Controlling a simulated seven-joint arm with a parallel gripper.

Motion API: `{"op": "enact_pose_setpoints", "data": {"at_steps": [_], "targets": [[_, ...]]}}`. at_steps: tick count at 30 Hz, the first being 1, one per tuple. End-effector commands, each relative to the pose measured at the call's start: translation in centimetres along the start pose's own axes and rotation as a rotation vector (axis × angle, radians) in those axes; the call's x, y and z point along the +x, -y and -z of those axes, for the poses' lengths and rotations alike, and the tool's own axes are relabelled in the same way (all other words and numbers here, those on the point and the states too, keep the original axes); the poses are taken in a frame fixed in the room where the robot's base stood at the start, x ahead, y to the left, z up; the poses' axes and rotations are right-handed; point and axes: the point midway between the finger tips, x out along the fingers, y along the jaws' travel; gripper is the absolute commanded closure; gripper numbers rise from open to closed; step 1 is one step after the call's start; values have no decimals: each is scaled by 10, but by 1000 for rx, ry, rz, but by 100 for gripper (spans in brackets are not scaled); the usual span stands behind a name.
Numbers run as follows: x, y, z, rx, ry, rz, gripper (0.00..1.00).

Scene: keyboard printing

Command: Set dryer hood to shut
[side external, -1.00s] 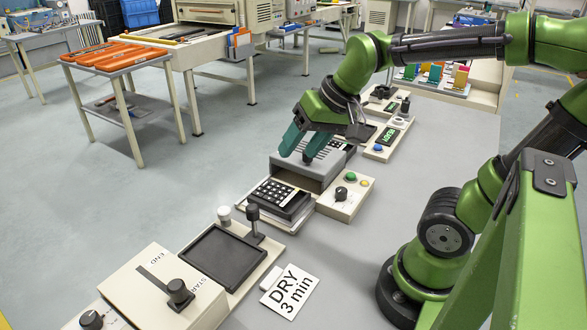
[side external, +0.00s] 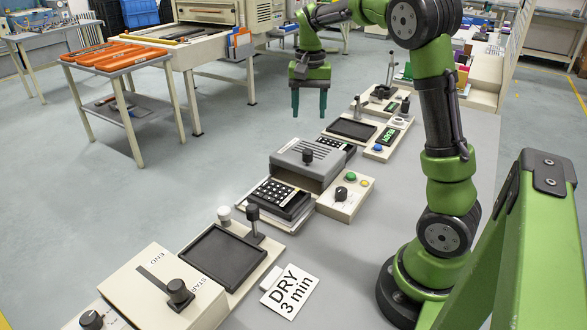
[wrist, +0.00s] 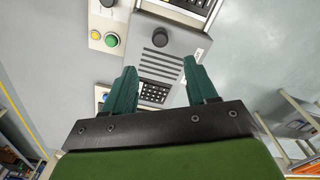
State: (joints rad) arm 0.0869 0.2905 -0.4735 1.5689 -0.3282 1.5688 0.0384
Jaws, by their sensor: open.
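The dryer hood is a grey box-shaped cover (side external: 296,163) with slots and a black knob (side external: 308,155) on top. It stands in the middle of the row of stations, and its slotted top (wrist: 160,62) also shows in the wrist view. A black keypad (side external: 275,197) lies on a cream base in front of the hood, clear of its cover. Another dark keypad (side external: 337,147) shows behind it. My gripper (side external: 309,113) is open and empty, pointing down, apart from the hood. In the wrist view its green fingers (wrist: 159,64) frame the hood's slots.
A control box (side external: 345,196) with a black dial and green and yellow buttons sits right of the hood. An empty black tray (side external: 222,257) and a "DRY 3 min" card (side external: 290,290) lie nearer. Another tray (side external: 351,129) lies beyond. The grey bench is clear on the right.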

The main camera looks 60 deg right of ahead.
Motion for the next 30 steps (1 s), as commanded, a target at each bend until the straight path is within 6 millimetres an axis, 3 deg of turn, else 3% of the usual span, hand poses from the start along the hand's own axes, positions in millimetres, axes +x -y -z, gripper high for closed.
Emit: {"op": "enact_pose_setpoints", "data": {"at_steps": [9,15,21,30], "targets": [[72,-1,-1,1,3,-3,43],[107,0,0,0,2,-2,43],[124,0,0,0,0,0,43],[127,0,0,0,-1,1,43]]}}
